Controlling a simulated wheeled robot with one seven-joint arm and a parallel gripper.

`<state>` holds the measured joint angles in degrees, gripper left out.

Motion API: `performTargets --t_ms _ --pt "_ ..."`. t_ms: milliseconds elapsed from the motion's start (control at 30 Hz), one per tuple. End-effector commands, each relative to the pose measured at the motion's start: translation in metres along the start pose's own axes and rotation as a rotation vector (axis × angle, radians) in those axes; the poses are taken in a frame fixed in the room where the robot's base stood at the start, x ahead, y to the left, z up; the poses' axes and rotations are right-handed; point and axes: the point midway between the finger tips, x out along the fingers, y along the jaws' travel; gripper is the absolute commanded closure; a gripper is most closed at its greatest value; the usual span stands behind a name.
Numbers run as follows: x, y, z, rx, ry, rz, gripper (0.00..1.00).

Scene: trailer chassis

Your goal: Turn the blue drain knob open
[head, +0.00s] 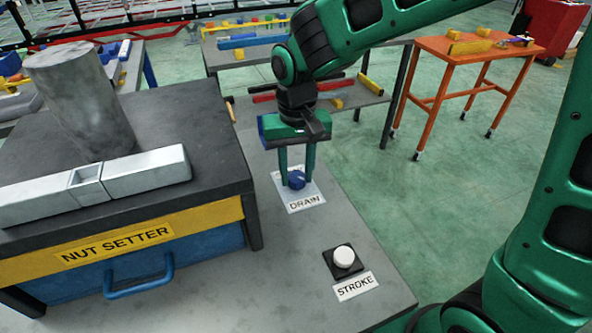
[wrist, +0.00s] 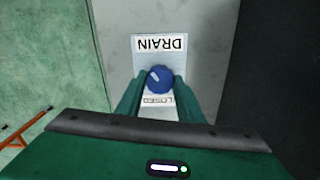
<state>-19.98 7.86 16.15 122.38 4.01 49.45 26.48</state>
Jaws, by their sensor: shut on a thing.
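The blue drain knob (head: 296,180) stands on a white plate marked DRAIN (head: 306,203) on the grey bench top. My gripper (head: 297,184) points straight down with one finger on each side of the knob, shut on it. In the wrist view the knob (wrist: 159,79) sits between the two green fingertips, and a pale mark shows on its top, slanting. The DRAIN lettering (wrist: 160,43) appears upside down there, and a smaller label (wrist: 158,101) is partly covered by the fingers.
A white button on a black base (head: 344,257), labelled STROKE (head: 355,286), is nearer on the same bench. The nut setter (head: 118,246) stands close on the left, with a grey cylinder (head: 80,105) on top. An orange table (head: 470,55) is farther right, with open green floor before it.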

Motion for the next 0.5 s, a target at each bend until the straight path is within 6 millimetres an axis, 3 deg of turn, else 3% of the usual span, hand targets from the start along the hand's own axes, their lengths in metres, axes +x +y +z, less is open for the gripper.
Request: performTargets --t_ms 500 --pt "-0.0021 -0.0014 -0.0038 0.446 0.01 -0.007 0.89"
